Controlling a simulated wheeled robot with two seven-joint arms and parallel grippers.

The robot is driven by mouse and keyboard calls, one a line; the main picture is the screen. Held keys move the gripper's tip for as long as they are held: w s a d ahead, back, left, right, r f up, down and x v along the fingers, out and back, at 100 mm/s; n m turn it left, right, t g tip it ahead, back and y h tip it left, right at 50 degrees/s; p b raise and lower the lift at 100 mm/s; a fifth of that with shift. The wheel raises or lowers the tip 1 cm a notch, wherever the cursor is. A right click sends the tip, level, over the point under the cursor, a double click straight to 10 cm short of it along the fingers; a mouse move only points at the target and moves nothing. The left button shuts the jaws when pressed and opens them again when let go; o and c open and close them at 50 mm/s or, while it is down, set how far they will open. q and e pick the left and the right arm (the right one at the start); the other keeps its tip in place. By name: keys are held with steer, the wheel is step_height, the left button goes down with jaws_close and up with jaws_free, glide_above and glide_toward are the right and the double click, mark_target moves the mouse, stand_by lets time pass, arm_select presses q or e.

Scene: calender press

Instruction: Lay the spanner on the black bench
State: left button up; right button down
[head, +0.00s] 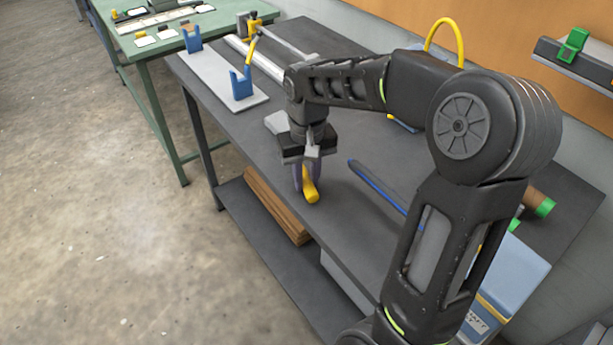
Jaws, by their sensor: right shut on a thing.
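The black bench (347,212) runs from upper left to lower right, its top dark grey. My right gripper (309,170) points down over the bench's front part and is shut on a yellow piece, which seems to be the spanner (311,190). Its rounded yellow end shows below the jaws, with purple-grey parts beside it. The rest is hidden by the gripper. I cannot tell whether it touches the bench top. My left gripper is not in view.
A pale plate with blue brackets (241,84) lies at the bench's far left. A blue-edged bar (377,187) lies right of the gripper. Wooden boards (276,205) sit on the lower shelf. A green table (160,46) stands beyond. Bench top between is clear.

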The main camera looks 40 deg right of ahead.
steer(key=shift+f, duration=0.4)
steer(key=c, duration=1.1)
jaws_free()
steer(key=shift+c, duration=0.2)
step_height(320, 180, up, 8)
steer(key=shift+s+f+b, duration=0.1)
steer(key=shift+b, duration=0.25)
